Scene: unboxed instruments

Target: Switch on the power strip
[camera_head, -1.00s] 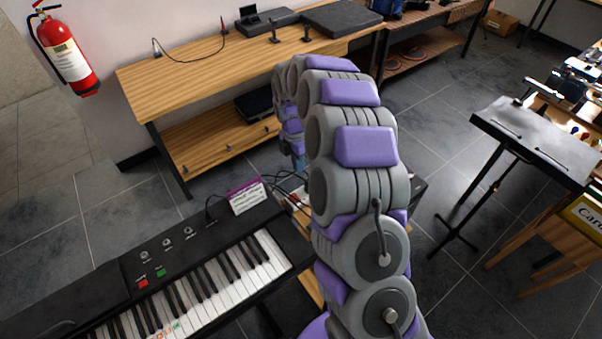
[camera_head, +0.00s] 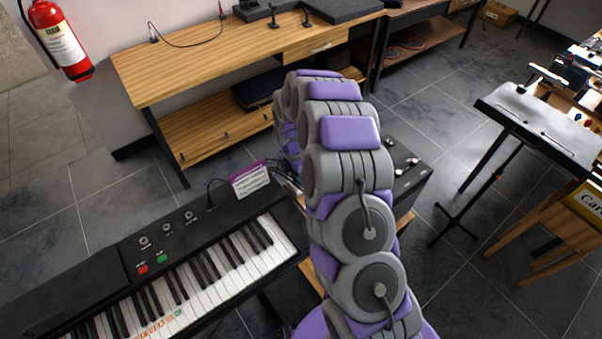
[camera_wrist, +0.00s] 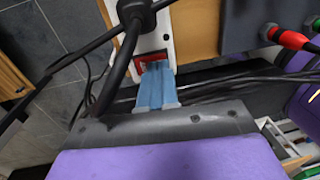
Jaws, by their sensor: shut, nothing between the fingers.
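The white power strip (camera_wrist: 163,42) shows at the top of the wrist view, lying along a wooden board. Its red switch (camera_wrist: 151,58) is at the near end, and a black plug (camera_wrist: 134,12) with a thick cable sits in it. My gripper (camera_wrist: 156,68) has its blue fingers shut and empty, with the tips right at the red switch. I cannot tell whether they touch it, or whether the switch is on. In the head view my own arm hides the gripper and the strip.
Black cables (camera_wrist: 101,97) run close beside the fingers. A red plug (camera_wrist: 291,38) is in a dark box at the right. In the head view a keyboard (camera_head: 185,280) stands left of my arm, a wooden bench (camera_head: 190,70) behind, and a black stand (camera_head: 535,125) at the right.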

